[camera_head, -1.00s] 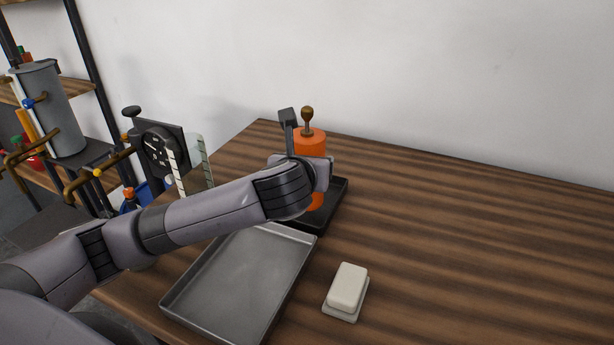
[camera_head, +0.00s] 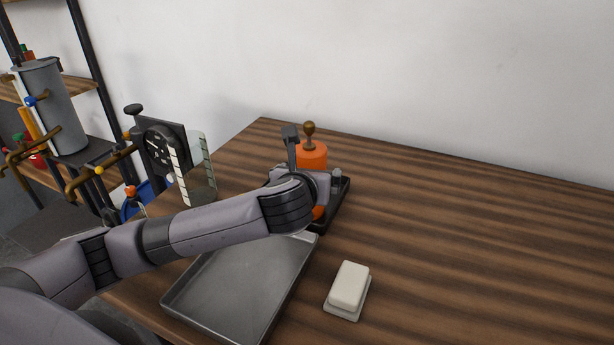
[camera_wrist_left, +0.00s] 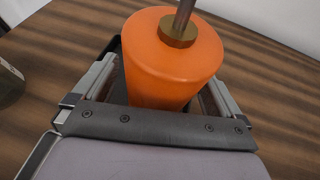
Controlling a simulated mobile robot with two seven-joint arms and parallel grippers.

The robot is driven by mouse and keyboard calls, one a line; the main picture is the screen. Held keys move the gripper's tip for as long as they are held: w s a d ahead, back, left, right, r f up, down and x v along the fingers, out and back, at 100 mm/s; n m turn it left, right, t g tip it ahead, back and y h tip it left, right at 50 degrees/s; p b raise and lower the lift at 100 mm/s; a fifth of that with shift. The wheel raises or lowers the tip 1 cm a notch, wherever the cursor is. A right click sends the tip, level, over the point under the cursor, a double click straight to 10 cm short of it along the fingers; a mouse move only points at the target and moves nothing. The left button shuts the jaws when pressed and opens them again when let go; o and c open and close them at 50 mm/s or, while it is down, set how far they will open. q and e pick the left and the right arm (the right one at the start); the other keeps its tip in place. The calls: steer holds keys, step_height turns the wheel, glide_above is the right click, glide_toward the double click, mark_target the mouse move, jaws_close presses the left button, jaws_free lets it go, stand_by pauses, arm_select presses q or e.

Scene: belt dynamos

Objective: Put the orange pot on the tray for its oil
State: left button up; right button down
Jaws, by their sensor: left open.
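The orange pot (camera_head: 312,154) has a brass knob on a stem at its top. It stands upright at the black tray (camera_head: 338,205) at the back of the table; my wrist hides its base in the head view. In the left wrist view the pot (camera_wrist_left: 170,65) fills the space between the fingers. My left gripper (camera_head: 318,187) is open around the pot, one finger on each side. Whether the fingers still touch it cannot be told. My right gripper is out of view.
A grey metal tray (camera_head: 240,285) lies empty in front of the black tray. A white block on a base (camera_head: 348,288) is to its right. A glass cylinder (camera_head: 196,170) and a dark dial device (camera_head: 160,150) stand at left. The table's right side is clear.

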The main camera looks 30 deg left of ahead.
arm_select(q)
steer(key=v, duration=1.2)
steer(key=shift+r+p, duration=0.15)
steer(key=shift+p, duration=0.3)
